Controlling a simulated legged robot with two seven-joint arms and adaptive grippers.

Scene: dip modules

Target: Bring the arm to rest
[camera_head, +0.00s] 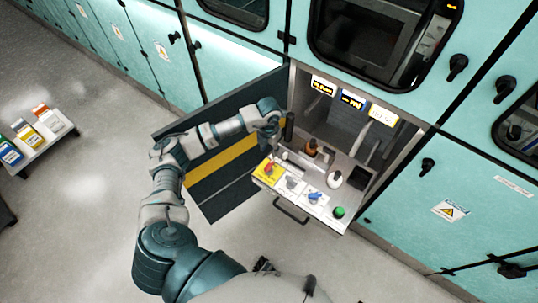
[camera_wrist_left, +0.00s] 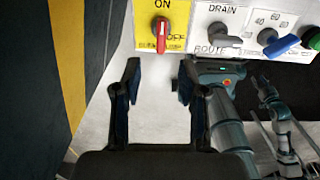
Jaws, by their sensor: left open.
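My left arm (camera_head: 225,128) comes up from the bottom of the head view, bends at the elbow and reaches right across the open dark door. Its gripper (camera_head: 289,128) hangs above the back left of the pulled-out control drawer. In the left wrist view the two fingers of the left gripper (camera_wrist_left: 158,88) are apart with nothing between them. They are near the red switch (camera_wrist_left: 162,33) on its yellow ON/OFF plate, apart from it in the picture. I cannot make out my right gripper.
The drawer bears a grey DRAIN knob (camera_wrist_left: 220,33), a blue handle (camera_wrist_left: 281,45) and a green button (camera_head: 339,212). Brown and white bottles stand behind. The open door (camera_head: 222,170) with a yellow stripe is left of the drawer. A low table (camera_head: 45,140) stands far left; floor between is clear.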

